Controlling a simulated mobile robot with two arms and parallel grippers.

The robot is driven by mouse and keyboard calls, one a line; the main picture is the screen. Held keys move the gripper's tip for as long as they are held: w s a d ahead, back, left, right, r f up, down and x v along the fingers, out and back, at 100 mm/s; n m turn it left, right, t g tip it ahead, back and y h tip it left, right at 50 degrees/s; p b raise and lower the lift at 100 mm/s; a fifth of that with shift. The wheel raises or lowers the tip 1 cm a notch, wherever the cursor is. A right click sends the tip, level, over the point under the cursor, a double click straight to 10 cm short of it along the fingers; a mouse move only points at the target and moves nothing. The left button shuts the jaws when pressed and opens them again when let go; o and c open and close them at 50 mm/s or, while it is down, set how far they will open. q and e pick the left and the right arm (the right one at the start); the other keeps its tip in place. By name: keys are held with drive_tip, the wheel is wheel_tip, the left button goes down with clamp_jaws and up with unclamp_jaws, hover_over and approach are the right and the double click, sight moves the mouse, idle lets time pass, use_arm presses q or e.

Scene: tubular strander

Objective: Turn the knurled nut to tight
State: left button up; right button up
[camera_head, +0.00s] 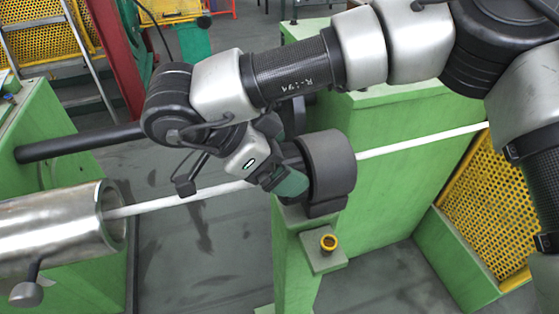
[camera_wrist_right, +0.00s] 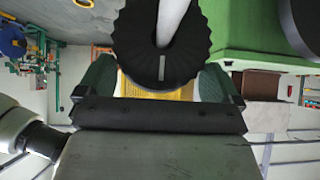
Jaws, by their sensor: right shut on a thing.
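The knurled nut (camera_wrist_right: 140,35) is a dark, ribbed ring in the right wrist view, with a short pale mark on its face. The white strand (camera_wrist_right: 172,18) runs through its middle. My right gripper (camera_wrist_right: 156,78) has its green-padded fingers on either side of the nut and is shut on it. In the head view my right gripper (camera_head: 277,156) is at the left side of the dark round housing (camera_head: 330,165) on the green post (camera_head: 292,255). There the gripper mostly hides the nut. My left gripper is not in view.
The strand (camera_head: 420,139) runs from a shiny metal tube (camera_head: 50,230) at the left through the housing. Green machine walls (camera_head: 400,180) and a yellow perforated guard (camera_head: 490,210) stand to the right.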

drive_tip(key=o, duration=0.5)
drive_tip(key=v, duration=1.1)
